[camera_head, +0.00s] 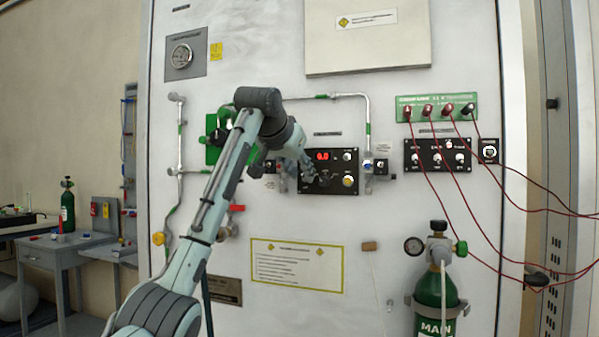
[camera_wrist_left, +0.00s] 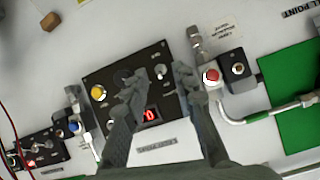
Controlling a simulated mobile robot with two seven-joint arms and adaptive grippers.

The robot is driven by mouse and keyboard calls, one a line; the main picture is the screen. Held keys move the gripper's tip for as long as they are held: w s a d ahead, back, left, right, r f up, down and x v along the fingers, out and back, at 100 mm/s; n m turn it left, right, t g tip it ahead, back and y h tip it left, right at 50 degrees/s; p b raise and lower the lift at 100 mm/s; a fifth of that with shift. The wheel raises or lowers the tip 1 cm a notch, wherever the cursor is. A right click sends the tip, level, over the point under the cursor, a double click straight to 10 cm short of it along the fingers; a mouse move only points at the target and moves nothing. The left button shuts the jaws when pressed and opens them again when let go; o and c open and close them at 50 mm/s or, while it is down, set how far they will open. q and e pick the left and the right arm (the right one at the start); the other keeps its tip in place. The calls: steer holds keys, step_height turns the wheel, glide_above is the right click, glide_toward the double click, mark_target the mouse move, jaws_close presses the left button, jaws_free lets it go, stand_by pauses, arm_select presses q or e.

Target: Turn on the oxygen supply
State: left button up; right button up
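A black control panel (camera_head: 345,186) with a lit red display (camera_head: 322,155) is on the white wall unit. My left gripper (camera_head: 308,175) is in front of its left part. In the left wrist view the panel (camera_wrist_left: 125,70) appears turned over, with a yellow button (camera_wrist_left: 98,92), a small silver switch (camera_wrist_left: 161,71) and the red display (camera_wrist_left: 150,115). My left gripper (camera_wrist_left: 160,74) is open, its fingers apart on either side of that switch. Contact cannot be told. A green cylinder marked MAIN (camera_head: 428,290) stands lower right with a valve on top (camera_head: 438,226). My right gripper is not in view.
A red button (camera_wrist_left: 211,76) and a blue button (camera_wrist_left: 75,127) sit on fittings either side of the panel. Pipes (camera_head: 369,120) run along the wall unit. Red cables (camera_head: 540,210) hang at right. A desk (camera_head: 55,250) stands far left.

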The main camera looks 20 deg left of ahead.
arm_select(q)
steer(key=v, duration=1.2)
steer(key=shift+f, duration=0.1)
